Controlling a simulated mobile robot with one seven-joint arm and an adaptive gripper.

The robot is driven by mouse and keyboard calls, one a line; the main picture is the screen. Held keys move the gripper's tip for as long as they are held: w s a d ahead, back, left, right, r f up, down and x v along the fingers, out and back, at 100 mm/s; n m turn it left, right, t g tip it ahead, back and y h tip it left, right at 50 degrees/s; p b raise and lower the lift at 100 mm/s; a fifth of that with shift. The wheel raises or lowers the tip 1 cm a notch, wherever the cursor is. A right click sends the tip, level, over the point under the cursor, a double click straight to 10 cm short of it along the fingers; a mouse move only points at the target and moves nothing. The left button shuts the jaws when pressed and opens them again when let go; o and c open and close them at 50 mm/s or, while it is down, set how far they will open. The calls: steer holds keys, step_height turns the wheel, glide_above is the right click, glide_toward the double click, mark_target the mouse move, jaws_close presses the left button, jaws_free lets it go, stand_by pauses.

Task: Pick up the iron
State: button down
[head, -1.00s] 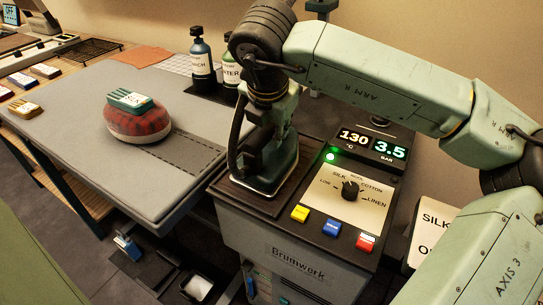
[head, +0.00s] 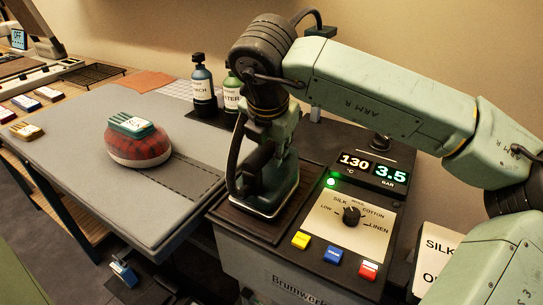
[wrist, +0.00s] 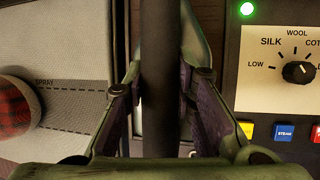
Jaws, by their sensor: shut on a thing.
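The iron (head: 284,186), with a green body and a pale sole edge, stands on a dark rest plate (head: 232,218) at the left of the steam station. I see no clear gap under it. My gripper (head: 262,160) is over it from above, shut on its dark handle. In the wrist view the handle (wrist: 160,60) runs up the middle between the two fingers. The fingers and the arm hide much of the iron's body. A dark hose loops at its left side.
The station's control panel (head: 330,225) with knob and buttons is close at right. The grey ironing board (head: 75,155) lies left, with a red tartan cushion (head: 130,157) on it. Two bottles, one blue (head: 203,90) and one green (head: 232,95), stand behind.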

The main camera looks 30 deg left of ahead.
steer(key=shift+r+b, duration=0.3)
steer(key=shift+r, duration=0.55)
steer(key=s+a+r+b, duration=0.2)
steer(key=s+a+b, duration=0.1)
steer(key=s+a, duration=0.8)
steer(key=shift+s+a+b, duration=0.15)
steer(key=shift+a+b, duration=0.2)
steer(key=shift+b, duration=0.05)
